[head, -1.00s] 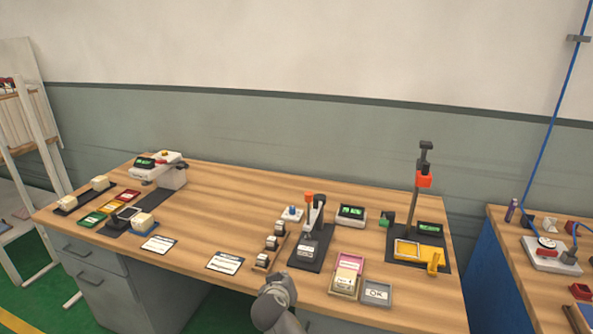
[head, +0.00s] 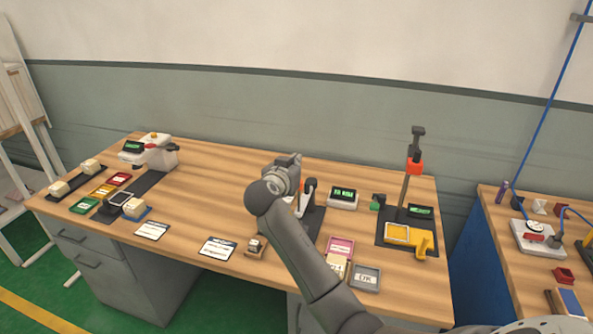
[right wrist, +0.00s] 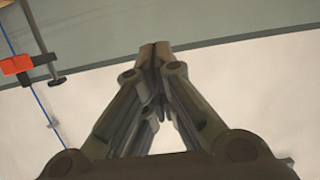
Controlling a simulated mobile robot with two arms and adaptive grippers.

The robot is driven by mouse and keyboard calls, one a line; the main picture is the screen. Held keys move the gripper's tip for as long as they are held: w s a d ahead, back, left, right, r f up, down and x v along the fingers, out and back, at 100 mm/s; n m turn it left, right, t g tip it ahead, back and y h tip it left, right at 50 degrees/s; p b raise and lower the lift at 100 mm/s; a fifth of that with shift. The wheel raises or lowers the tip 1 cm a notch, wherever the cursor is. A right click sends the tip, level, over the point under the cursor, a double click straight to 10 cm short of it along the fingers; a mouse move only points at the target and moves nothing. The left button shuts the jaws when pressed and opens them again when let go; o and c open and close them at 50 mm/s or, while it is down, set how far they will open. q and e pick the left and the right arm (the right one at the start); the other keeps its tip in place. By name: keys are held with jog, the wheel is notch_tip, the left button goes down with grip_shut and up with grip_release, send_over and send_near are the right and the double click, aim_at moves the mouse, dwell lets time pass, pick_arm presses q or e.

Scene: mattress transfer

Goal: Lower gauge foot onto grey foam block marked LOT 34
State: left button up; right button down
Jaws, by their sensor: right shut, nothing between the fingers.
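My right gripper (head: 290,160) is shut and empty, raised over the middle of the bench in the head view. Its closed fingertips (right wrist: 155,50) also show in the right wrist view. Its arm covers most of the central black-based stand (head: 312,222); only its dark upper lever (head: 309,187) and a strip of base show. The labelled grey block on that base is hidden, so I cannot read its mark. A taller stand with a red slider (head: 415,166) is at the right; the slider also shows in the right wrist view (right wrist: 18,65). My left gripper is out of view.
A green-lit display (head: 343,197) sits right of the central stand. A pink tray (head: 341,246) and a grey OK tray (head: 365,278) are near the front edge. A white card (head: 217,248) lies left of my arm.

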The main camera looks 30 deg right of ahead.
jog(key=f, duration=0.1)
jog(key=w+d+f+p, duration=0.1)
jog(key=f, duration=0.1)
jog(key=f+p, duration=0.1)
jog(key=shift+w+d+f, duration=0.15)
jog(key=shift+d+f, duration=0.1)
notch_tip(320, 180, down, 3)
jog(key=b, duration=0.3)
jog(key=shift+b, duration=0.4)
jog(key=shift+r, duration=0.2)
